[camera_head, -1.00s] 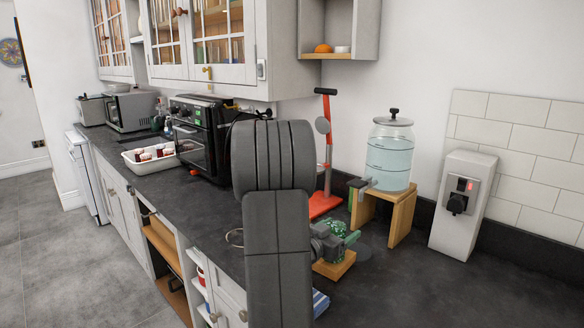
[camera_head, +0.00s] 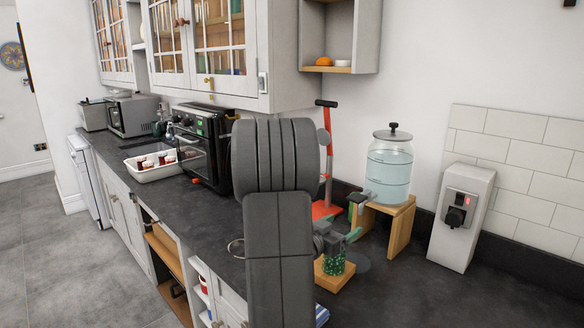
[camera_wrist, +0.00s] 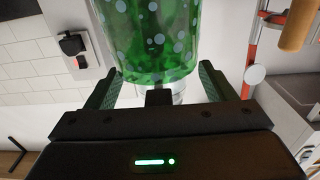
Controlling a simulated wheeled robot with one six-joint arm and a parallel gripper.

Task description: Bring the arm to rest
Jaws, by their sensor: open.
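My gripper (camera_wrist: 160,70) is open in the wrist view, with a finger on each side. A green glass with pale spots (camera_wrist: 150,40) fills the space just beyond and between the fingertips; I cannot tell whether they touch it. In the head view the glass (camera_head: 335,264) stands upright on a small wooden block (camera_head: 334,278) on the counter. My gripper (camera_head: 350,235) is close above and beside it there, partly hidden by my arm.
A water dispenser (camera_head: 389,170) on a wooden stand and a white box with a black knob (camera_head: 462,215) stand to the right. A red stand (camera_head: 326,150) is behind. A black oven (camera_head: 200,140) and white tray (camera_head: 150,170) are left. Wall cabinets (camera_head: 210,50) hang above.

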